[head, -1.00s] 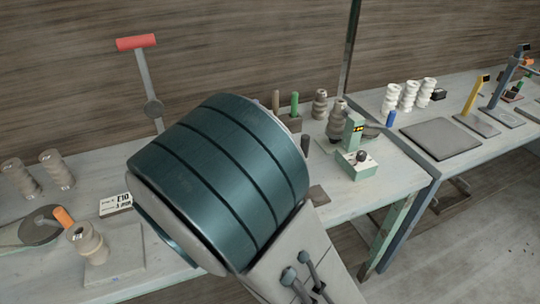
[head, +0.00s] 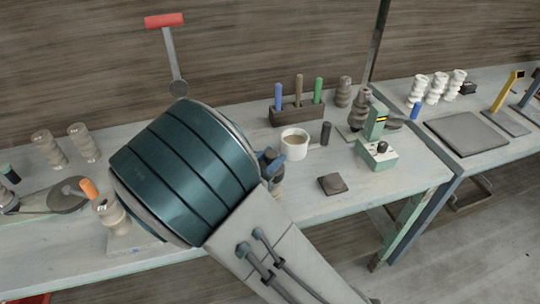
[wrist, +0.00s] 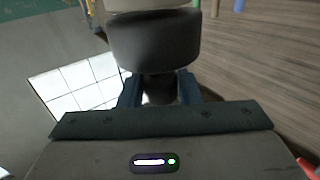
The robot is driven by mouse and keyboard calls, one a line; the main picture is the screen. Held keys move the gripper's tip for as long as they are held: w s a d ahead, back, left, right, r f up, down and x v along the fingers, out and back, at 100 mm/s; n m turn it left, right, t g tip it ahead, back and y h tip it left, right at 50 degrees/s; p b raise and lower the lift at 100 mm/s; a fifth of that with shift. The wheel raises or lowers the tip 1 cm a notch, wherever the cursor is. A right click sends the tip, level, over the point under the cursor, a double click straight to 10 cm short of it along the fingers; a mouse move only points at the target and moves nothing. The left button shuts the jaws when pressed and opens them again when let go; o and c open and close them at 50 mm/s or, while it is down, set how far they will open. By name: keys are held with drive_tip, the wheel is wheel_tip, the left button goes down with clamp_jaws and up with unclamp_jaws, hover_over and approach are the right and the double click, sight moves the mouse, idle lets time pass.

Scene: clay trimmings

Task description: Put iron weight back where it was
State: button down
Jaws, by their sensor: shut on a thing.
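The iron weight (wrist: 155,40) is a dark, rounded block filling the upper middle of the wrist view. My gripper (wrist: 160,90) has its blue fingers shut on the narrow part of the weight. In the head view my gripper (head: 268,160) is partly hidden behind my arm, just left of the white cup (head: 294,144). A dark part of the held weight (head: 276,183) shows below the fingers. I cannot tell how far it is above the bench. A small dark square pad (head: 332,184) lies bare on the bench to the right.
A small dark cylinder (head: 326,132) stands right of the cup. Behind is a rack (head: 297,113) with coloured handles. A green device (head: 378,150) stands at the bench's right end. Clay pieces stand at left. The bench front around the pad is clear.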

drive_tip(key=shift+f, duration=0.15)
drive_tip(key=c, duration=1.1)
unclamp_jaws()
drive_tip(key=shift+o, duration=0.2)
drive_tip(key=shift+f+b, duration=0.15)
drive_tip(key=shift+b, duration=0.25)
